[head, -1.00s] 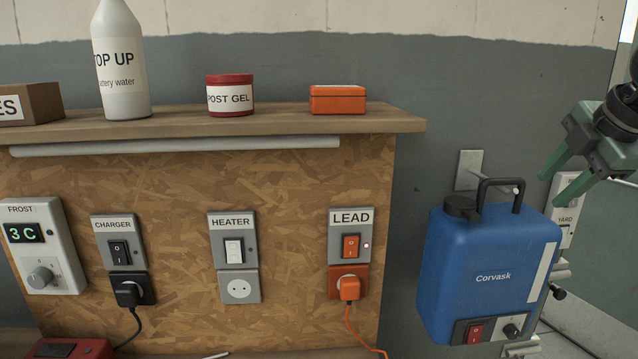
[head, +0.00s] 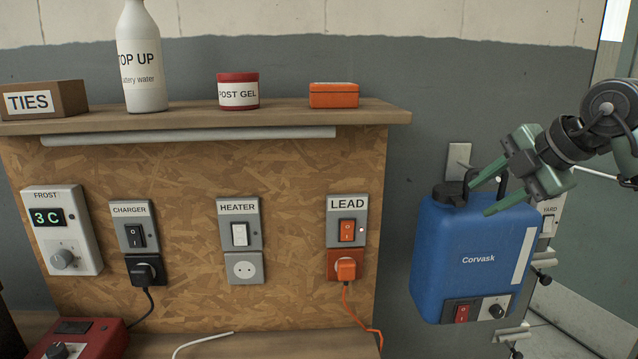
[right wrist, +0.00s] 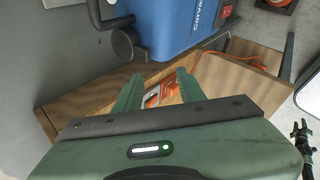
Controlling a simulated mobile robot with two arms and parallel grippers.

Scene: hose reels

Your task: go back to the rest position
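My right gripper (head: 478,190) is open and empty in the head view. Its green fingers are spread in front of the top of the blue Corvask canister (head: 470,262), near its handle; I cannot tell whether they touch. In the right wrist view the open fingers (right wrist: 160,88) have nothing between them, and the canister (right wrist: 175,22) is beyond them at the top. The canister hangs upright by the wall, with a red switch on its lower front. My left gripper is outside the head view. A small dark shape (right wrist: 303,138) at the wrist view's right edge may be it, too small to judge.
A board holds the HEATER switch (head: 239,235), LEAD switch (head: 347,231) with orange plug (head: 346,269), CHARGER switch and FROST unit (head: 62,230). A shelf (head: 300,116) above carries a bottle, red tub and boxes. A YARD switch (head: 548,222) is right of the canister.

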